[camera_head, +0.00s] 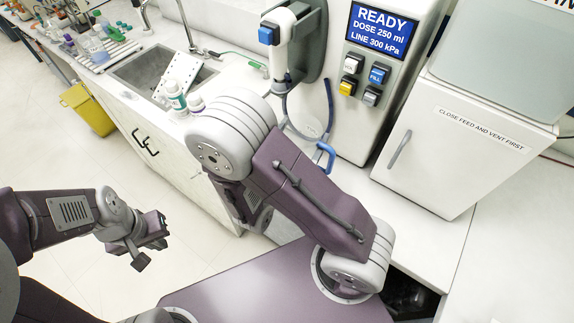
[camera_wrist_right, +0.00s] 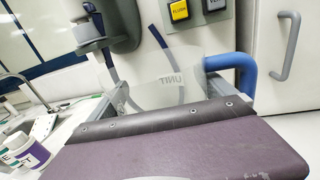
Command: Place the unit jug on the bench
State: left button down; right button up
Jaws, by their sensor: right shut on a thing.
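The unit jug (camera_wrist_right: 168,88) is a clear vessel marked UNIT with a blue handle, seen in the right wrist view. In the head view its blue handle (camera_head: 326,157) shows just past my right arm, and most of the jug is hidden. My right gripper (camera_wrist_right: 165,120) is shut on the jug; its purple finger covers the jug's lower part. The right gripper is mostly hidden behind my arm in the head view. My left gripper (camera_head: 150,244) is empty, its fingers apart, over the floor on the left. The white bench (camera_head: 415,228) lies in front of the dispenser.
The dispenser with a READY screen (camera_head: 380,30) stands behind the jug. A white cabinet (camera_head: 455,150) is to its right. A sink (camera_head: 155,70) and bottles (camera_head: 177,95) are on the left counter. A yellow bin (camera_head: 88,108) stands on the floor. The bench front at right is clear.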

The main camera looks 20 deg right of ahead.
aim_at(295, 132)
jog(key=shift+w+a+f, duration=0.1)
jog(key=shift+w+a, duration=0.1)
jog(key=shift+a, duration=0.05)
jog(key=w+f+b, duration=0.1)
jog(key=f+b, duration=0.1)
jog(key=b, duration=0.1)
jog(key=shift+w+d+f+b, duration=0.15)
jog(key=shift+w+f+b, duration=0.05)
jog(key=shift+w+b, duration=0.15)
jog(key=shift+w+d+p, duration=0.2)
jog(key=shift+w+p, duration=0.45)
jog(key=shift+w, duration=0.2)
jog(key=w+f, duration=0.7)
jog(key=f, duration=0.1)
jog(key=shift+w+f+p, duration=0.35)
jog(key=shift+w, duration=0.05)
jog(key=o, duration=1.1)
